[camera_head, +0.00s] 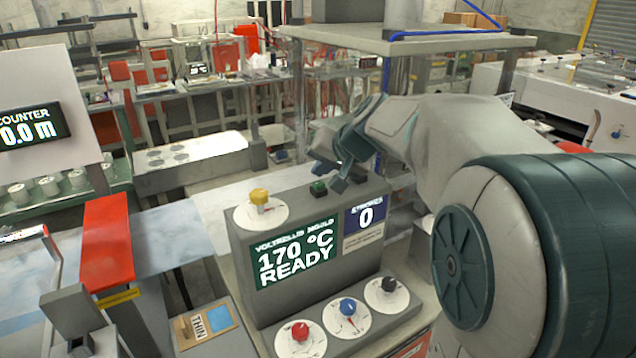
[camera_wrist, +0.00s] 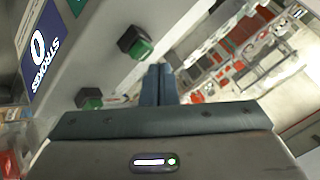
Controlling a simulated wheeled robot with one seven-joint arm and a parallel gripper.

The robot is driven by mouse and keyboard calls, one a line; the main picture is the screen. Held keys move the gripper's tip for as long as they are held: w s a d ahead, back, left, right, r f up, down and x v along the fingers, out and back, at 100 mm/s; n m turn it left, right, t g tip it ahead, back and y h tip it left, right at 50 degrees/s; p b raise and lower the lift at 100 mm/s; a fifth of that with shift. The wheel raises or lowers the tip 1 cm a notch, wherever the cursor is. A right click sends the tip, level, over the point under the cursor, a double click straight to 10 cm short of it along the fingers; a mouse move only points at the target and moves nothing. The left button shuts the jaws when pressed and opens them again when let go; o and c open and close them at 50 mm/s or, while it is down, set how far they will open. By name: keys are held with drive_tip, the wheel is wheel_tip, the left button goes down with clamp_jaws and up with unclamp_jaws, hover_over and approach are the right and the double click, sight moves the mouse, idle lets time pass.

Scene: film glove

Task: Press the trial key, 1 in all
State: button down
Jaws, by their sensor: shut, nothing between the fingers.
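The grey console (camera_head: 240,262) has a screen (camera_head: 295,255) reading "170 °C READY" and a blue strokes panel (camera_head: 366,218) showing 0. A green key (camera_head: 318,188) stands on its top, right of a yellow knob. The wrist view shows two green keys, one nearer the top (camera_wrist: 136,42) and one lower left (camera_wrist: 89,98). I cannot read a label saying which is the trial key. My gripper (camera_head: 339,184) is over the console top, close to the green key; its fingers (camera_wrist: 158,70) are shut and empty. Contact with a key is not visible.
The yellow knob (camera_head: 260,197) is on the console's top left. A clear-walled machine with a grey top (camera_head: 405,42) is behind.

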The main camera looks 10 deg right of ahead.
drive_tip(key=shift+f, duration=0.15)
idle(0.6)
drive_tip(key=shift+f+b, duration=0.3)
drive_tip(key=shift+b, duration=0.3)
drive_tip(key=shift+f+b, duration=0.5)
drive_tip(key=shift+b, duration=0.05)
idle(0.4)
idle(0.4)
drive_tip(key=shift+r+p, duration=0.55)
drive_tip(key=shift+r, duration=0.4)
wheel_tip(320, 180, up, 5)
drive_tip(key=p, duration=0.3)
idle(0.4)
